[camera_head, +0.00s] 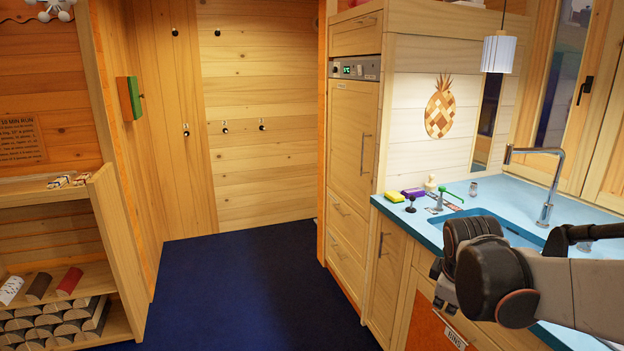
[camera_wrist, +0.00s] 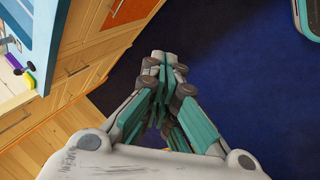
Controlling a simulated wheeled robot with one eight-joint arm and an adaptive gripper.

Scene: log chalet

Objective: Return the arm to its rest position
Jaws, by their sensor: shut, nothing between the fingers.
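My gripper (camera_wrist: 165,75) shows in the wrist view with its fingers together and nothing between them. It hangs over the dark blue floor (camera_wrist: 230,60), beside the wooden cabinet fronts. In the head view my arm (camera_head: 500,275) reaches in from the right, in front of the sink counter. The gripper's fingers are mostly hidden there behind the wrist.
The blue counter (camera_head: 425,226) with a tap (camera_head: 552,190), a yellow sponge (camera_head: 394,197) and a purple item (camera_head: 412,192) lies close to my arm. A shelf with logs (camera_head: 60,318) stands at left. The blue floor (camera_head: 240,285) between is clear.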

